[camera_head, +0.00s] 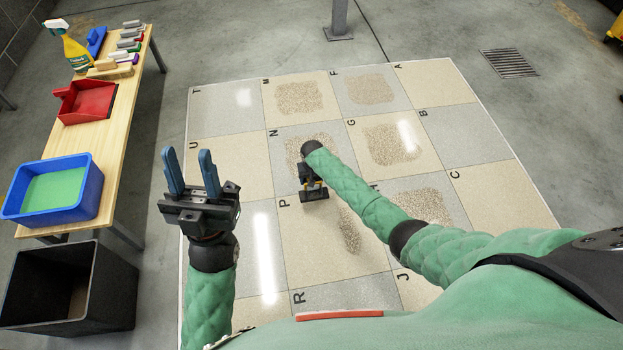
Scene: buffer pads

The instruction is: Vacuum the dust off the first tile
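Tiles on the floor carry letters. Brown dust patches lie on several tiles, among them tile M (299,97), tile F (370,88), tile G (391,144) and tile H (424,205). Tile N holds dust (293,150) partly hidden by my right arm. Tile P (315,245) shows a narrow dust strip (349,232) on its right side. My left gripper (190,170) is open and empty, blue fingers apart.
A wooden table (119,105) on the left holds a spray bottle (72,50), a red dustpan (86,101), a blue bin with green inside (55,190) and small tools. A black crate (110,285) stands below. A metal post (338,18) and a floor drain (508,63) are at the back.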

